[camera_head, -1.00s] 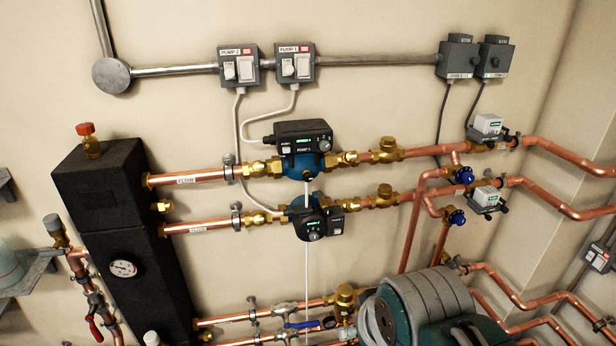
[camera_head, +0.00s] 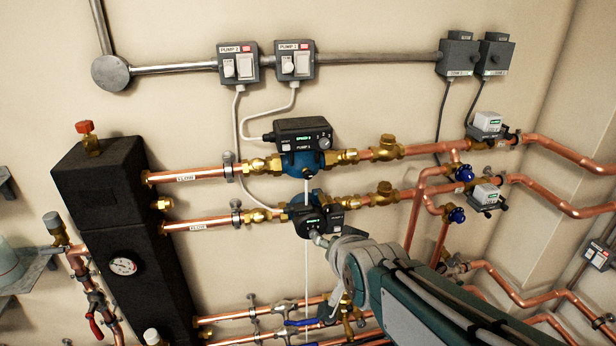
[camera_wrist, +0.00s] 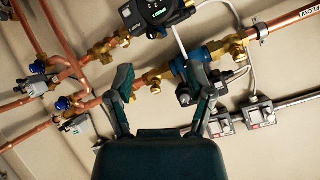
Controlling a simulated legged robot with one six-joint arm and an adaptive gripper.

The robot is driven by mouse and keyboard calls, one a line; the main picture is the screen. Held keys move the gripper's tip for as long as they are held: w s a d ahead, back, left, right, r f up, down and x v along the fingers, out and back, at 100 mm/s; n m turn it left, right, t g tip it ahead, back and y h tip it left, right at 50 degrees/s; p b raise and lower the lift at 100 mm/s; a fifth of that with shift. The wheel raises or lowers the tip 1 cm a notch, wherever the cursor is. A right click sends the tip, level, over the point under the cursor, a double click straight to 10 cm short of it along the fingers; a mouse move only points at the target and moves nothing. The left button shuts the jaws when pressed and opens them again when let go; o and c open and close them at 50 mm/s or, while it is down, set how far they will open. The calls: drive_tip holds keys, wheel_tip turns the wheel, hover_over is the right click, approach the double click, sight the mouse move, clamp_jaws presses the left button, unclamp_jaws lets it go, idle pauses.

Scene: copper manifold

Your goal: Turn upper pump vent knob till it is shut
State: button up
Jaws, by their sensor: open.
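The upper pump (camera_head: 302,160) has a blue body and a dark control box (camera_head: 300,132) with a lit green display. A small round knob (camera_head: 325,143) sits at the right end of that box. I cannot read whether it is open or shut. The lower pump (camera_head: 308,220) sits below, partly behind my arm's end. In the wrist view, which is turned over, the upper pump's blue body (camera_wrist: 198,58) shows behind my right-hand finger. My gripper (camera_wrist: 163,80) is open and empty, its two fingers wide apart, with no visible contact with the knob.
Copper pipes with brass valves (camera_head: 385,148) run left and right of the pumps. A black header (camera_head: 110,200) stands at left. Switch boxes (camera_head: 294,62) hang above with grey cables. Blue valve knobs (camera_head: 464,172) are at right.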

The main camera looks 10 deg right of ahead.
sight(308, 177)
drive_tip(key=w+m+t, duration=0.2)
drive_tip(key=w, duration=0.5)
drive_tip(key=w+r+m+t, duration=0.1)
drive_tip(key=w+m+t, duration=0.1)
drive_tip(key=w, duration=0.5)
drive_tip(key=w+r+m+t, duration=0.1)
drive_tip(key=w+t, duration=0.1)
drive_tip(key=w, duration=0.4)
drive_tip(key=shift+w+m, duration=0.4)
clamp_jaws()
